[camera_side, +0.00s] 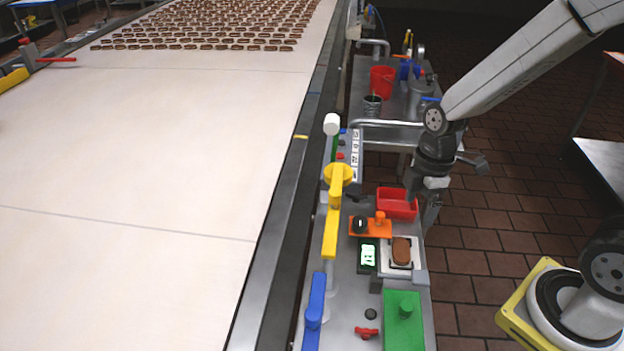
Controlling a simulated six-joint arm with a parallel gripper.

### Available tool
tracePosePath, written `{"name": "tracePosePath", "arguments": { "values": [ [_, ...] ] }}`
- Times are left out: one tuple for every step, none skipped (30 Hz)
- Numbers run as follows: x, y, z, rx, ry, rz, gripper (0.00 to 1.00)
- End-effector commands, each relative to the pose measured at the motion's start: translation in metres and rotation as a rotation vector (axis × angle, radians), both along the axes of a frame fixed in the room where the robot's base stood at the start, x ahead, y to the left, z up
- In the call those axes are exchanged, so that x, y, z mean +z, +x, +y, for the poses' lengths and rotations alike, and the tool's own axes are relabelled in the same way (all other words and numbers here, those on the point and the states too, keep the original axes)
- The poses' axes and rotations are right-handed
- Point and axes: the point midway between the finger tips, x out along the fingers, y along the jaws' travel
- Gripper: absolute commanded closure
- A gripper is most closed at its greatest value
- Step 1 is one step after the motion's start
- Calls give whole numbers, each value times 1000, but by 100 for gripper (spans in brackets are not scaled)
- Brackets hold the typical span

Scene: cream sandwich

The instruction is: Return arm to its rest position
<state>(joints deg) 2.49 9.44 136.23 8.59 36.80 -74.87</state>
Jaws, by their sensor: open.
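My gripper (422,205) hangs pointing down at the right edge of the metal side bench, in front of part of the red bin. Its jaws are open, and I see nothing between them. A brown cream sandwich (401,251) lies on a small white scale plate (413,268) just below and left of my gripper, apart from it. The red bin (394,205) stands behind the scale.
A wide pale conveyor (150,170) fills the left, with rows of brown sandwiches (220,22) at its far end. Yellow (331,232) and blue (315,300) handles rise along the bench's left side. A green block (404,325) sits at the front. Tiled floor lies open right of the bench.

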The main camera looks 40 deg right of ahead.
Motion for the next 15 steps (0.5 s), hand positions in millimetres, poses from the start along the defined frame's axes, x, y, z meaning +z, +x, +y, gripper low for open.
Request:
{"name": "tracePosePath", "arguments": {
  "values": [
    [0,-1,0,-57,-8,-8,10],
    [1,-1,0,-95,-14,-14,10],
    [1,-2,-1,-145,-19,-21,10],
    [1,-2,-1,-184,-24,-27,10],
    [1,-2,-1,-220,-27,-33,10],
    [2,-3,-2,-272,-31,-40,10],
    [2,-3,-2,-310,-33,-46,10],
    [2,-3,-2,-348,-35,-53,10],
    [3,-4,-2,-397,-38,-61,10],
    [3,-4,-2,-435,-38,-68,10],
    [3,-4,-2,-473,-39,-74,10],
    [4,-5,-3,-523,-38,-83,10],
    [4,-5,-3,-561,-38,-89,10],
    [4,-5,-3,-599,-37,-96,10],
    [5,-6,-3,-648,-35,-105,10]
  ]
}}
